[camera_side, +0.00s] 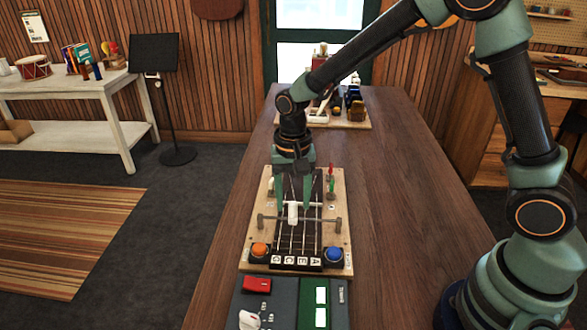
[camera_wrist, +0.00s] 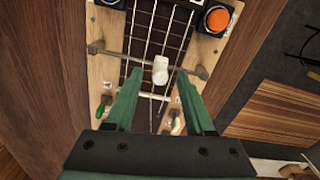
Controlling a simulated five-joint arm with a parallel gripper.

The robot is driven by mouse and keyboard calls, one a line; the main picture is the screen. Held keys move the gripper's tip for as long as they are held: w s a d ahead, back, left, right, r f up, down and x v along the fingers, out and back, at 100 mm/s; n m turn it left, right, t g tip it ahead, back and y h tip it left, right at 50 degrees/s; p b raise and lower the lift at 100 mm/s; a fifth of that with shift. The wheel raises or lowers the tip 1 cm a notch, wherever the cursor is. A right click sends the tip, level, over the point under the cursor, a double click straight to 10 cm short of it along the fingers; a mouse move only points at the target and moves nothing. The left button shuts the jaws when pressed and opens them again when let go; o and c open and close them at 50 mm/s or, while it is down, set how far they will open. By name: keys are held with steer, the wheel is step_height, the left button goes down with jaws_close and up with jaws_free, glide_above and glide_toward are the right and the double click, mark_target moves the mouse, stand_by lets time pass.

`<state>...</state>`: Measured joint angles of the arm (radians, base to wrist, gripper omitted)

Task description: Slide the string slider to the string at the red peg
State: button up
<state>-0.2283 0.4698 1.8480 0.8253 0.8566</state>
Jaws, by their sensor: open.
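The white string slider (camera_side: 292,212) stands on a metal cross rail (camera_side: 325,222) over the strings of a wooden ukulele board (camera_side: 260,200). It appears near the second string from the left, by the C label. The wrist view shows the slider (camera_wrist: 160,70) between my fingertips. My gripper (camera_side: 294,209) is open, pointing down, with one finger on each side of the slider; contact is not clear. The red peg (camera_side: 331,170) is at the board's upper right, with a green peg (camera_side: 331,186) just below it. The red peg's string cannot be traced.
An orange button (camera_side: 259,250) and a blue button (camera_side: 333,254) flank the letter labels (camera_side: 296,261) at the board's near end. A tray of tools (camera_side: 345,122) stands behind. The table right of the board is clear.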

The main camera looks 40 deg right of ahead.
steer(key=shift+f, duration=0.3)
jaws_close()
stand_by(1.3)
